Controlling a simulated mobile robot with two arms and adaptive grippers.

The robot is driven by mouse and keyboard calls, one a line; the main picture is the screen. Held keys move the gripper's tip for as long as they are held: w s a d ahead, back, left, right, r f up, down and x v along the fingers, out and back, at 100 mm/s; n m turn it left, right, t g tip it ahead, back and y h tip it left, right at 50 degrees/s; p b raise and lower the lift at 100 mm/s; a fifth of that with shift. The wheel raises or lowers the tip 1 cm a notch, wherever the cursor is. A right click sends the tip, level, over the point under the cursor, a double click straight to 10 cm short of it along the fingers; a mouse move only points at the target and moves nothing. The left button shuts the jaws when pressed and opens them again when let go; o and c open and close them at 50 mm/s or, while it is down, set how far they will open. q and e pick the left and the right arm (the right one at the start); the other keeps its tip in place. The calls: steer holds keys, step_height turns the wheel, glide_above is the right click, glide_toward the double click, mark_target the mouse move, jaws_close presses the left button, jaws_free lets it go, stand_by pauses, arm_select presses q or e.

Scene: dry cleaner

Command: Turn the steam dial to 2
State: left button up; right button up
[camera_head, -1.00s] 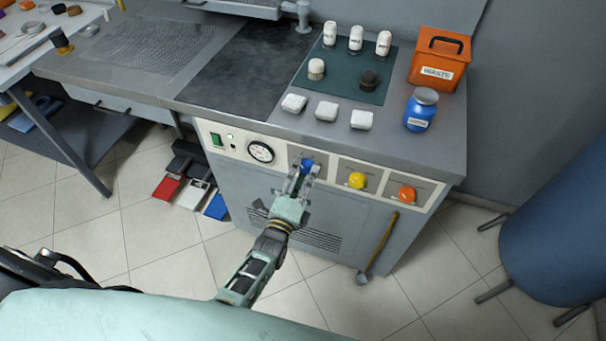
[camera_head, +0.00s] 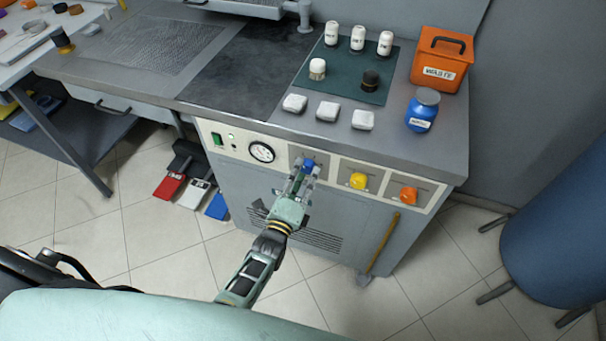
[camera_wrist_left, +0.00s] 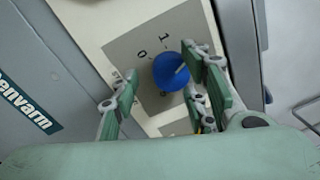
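A blue dial (camera_head: 308,164) sits on the front panel of the grey cabinet, left of a yellow dial (camera_head: 358,181) and an orange dial (camera_head: 408,195). I cannot read which one is labelled steam. In the left wrist view the blue dial (camera_wrist_left: 170,72) has a pale pointer mark and a grey plate with "0" and "1" beside it; other marks are partly hidden. My left gripper (camera_head: 301,178) is at the blue dial with its fingers apart. In the wrist view the gripper (camera_wrist_left: 163,95) has one finger clear of the dial and the other close against its right side. My right gripper is not in view.
A gauge (camera_head: 262,152) and green switch (camera_head: 217,139) are left of the dial. White blocks (camera_head: 327,111), a blue jar (camera_head: 422,110) and an orange waste box (camera_head: 441,60) stand on top. Pedals (camera_head: 195,194) lie on the floor at left.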

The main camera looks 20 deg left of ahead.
arm_select(q)
steer(key=shift+d, duration=0.1)
stand_by(0.3)
steer(key=s, duration=1.2)
steer(key=shift+a+f, duration=0.35)
steer(key=s+f+n+g, duration=0.45)
steer(key=s+f, duration=0.25)
steer(key=f, duration=0.5)
steer(key=s+f+n+g, duration=0.4)
steer(key=s+f+n, duration=0.2)
steer(key=f, duration=0.6)
steer(key=s+a+f+n+g, duration=0.1)
steer(key=s+f+n+g, duration=0.2)
steer(key=s, duration=0.5)
steer(key=s+a+f+n+g, duration=0.2)
steer(key=s+f, duration=0.3)
steer(key=s, duration=0.4)
steer(key=s+a+f+n+g+y, duration=0.1)
steer(key=s+f+n+g, duration=0.3)
steer(key=s, duration=0.4)
steer(key=shift+s+a+f, duration=0.15)
steer(key=shift+s+a, duration=0.05)
steer(key=shift+a, duration=0.5)
